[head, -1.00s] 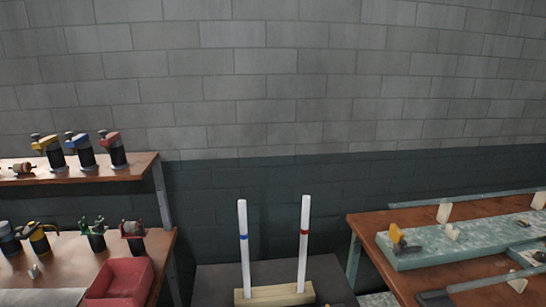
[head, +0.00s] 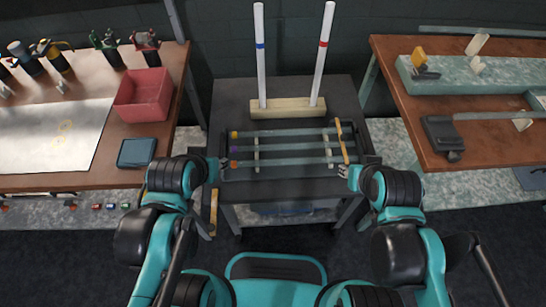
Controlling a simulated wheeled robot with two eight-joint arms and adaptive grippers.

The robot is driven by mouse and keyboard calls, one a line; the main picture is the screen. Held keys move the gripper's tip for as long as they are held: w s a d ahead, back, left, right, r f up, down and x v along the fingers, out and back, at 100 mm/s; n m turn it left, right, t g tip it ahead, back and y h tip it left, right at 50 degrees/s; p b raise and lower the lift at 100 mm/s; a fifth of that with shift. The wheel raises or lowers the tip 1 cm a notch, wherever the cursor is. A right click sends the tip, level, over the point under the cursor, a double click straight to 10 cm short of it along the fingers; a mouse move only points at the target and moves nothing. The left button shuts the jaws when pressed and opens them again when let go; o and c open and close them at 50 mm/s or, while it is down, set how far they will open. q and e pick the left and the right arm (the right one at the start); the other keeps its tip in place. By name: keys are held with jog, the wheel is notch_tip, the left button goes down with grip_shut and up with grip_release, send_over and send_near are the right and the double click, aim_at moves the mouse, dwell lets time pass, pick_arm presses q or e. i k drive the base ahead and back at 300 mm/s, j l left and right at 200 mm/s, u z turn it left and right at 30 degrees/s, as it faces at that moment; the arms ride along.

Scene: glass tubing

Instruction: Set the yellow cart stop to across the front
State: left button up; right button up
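A narrow yellow bar (head: 213,208), which looks like the cart stop, is at the front left of the dark cart (head: 232,96) in the head view. It points along the viewing direction, beside the cart's left leg, and does not lie across the front. My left gripper (head: 223,166) is near the cart's left front edge, above and beyond the yellow bar and apart from it. My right gripper (head: 343,171) is near the right front edge. Both look empty; their fingers are too small to read clearly.
Several glass tubes (head: 285,147) lie on the cart, with a thin orange-yellow strip (head: 342,141) near their right ends. Behind them a wooden block (head: 288,107) holds two upright white rods. Benches stand left (head: 80,179) and right (head: 480,165). Floor in front of the cart looks clear.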

aim_at(213, 227)
jog(key=u, duration=1.15)
